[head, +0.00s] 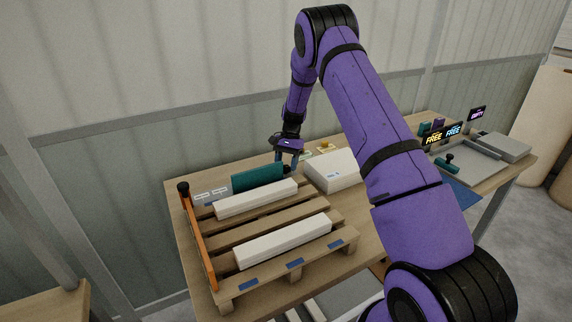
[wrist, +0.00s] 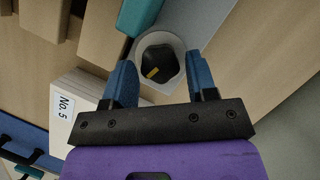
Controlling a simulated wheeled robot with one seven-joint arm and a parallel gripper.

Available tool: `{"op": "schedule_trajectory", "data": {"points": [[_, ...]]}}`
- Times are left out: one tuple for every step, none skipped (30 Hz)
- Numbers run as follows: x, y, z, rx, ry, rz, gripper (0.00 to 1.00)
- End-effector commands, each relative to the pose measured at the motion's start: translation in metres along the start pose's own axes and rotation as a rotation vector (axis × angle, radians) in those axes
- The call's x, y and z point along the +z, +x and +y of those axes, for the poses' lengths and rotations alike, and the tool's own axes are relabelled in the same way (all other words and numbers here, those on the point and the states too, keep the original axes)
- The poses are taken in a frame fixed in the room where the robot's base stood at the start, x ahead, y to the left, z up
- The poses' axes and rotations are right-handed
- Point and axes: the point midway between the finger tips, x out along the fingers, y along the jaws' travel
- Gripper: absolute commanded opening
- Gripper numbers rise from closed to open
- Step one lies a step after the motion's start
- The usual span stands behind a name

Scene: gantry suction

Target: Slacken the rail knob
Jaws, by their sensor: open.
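A dark, faceted knob with a yellow mark (wrist: 158,66) sits inside a pale round collar in the wrist view, next to a teal part (wrist: 140,14). I take it to be the rail knob. In the head view it is mostly hidden by my gripper (head: 287,157), near the right end of the teal board (head: 257,177). My gripper is open, and in the wrist view its blue fingers (wrist: 162,68) stand to either side of the knob. I see no clear contact, and the height gap is hard to judge.
A pallet (head: 230,238) holds two long white boxes, with an orange bar (head: 196,240) on its left edge. A white box (head: 334,170) stands right of my gripper; its "No. 5" label shows in the wrist view (wrist: 63,105). Small signs (head: 444,133) stand at the far right.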

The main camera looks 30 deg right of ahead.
Motion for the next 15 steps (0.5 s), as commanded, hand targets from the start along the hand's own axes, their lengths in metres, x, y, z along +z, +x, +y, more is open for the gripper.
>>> {"op": "schedule_trajectory", "data": {"points": [[0.000, -0.005, 0.000, -0.002, 0.000, 0.002, 0.52], [-0.001, -0.008, 0.000, -0.002, 0.000, 0.003, 0.52], [-0.001, -0.013, -0.001, -0.003, 0.000, 0.004, 0.52], [-0.001, -0.018, -0.001, -0.003, 0.000, 0.004, 0.52], [0.000, -0.023, 0.000, -0.003, 0.000, 0.003, 0.52], [-0.001, -0.030, 0.000, -0.003, 0.000, 0.004, 0.52], [-0.001, -0.036, 0.000, -0.003, 0.000, 0.004, 0.52], [-0.001, -0.042, 0.000, -0.003, 0.000, 0.004, 0.52], [-0.001, -0.050, 0.000, -0.003, 0.000, 0.005, 0.52], [-0.001, -0.056, 0.000, -0.003, 0.000, 0.004, 0.52], [-0.001, -0.061, 0.000, -0.003, 0.000, 0.004, 0.52], [-0.001, -0.069, 0.000, -0.003, 0.000, 0.004, 0.52], [-0.001, -0.073, 0.000, -0.003, 0.000, 0.003, 0.52], [-0.001, -0.078, 0.000, -0.003, 0.000, 0.003, 0.52], [-0.001, -0.084, 0.000, -0.003, 0.000, 0.003, 0.52]]}}
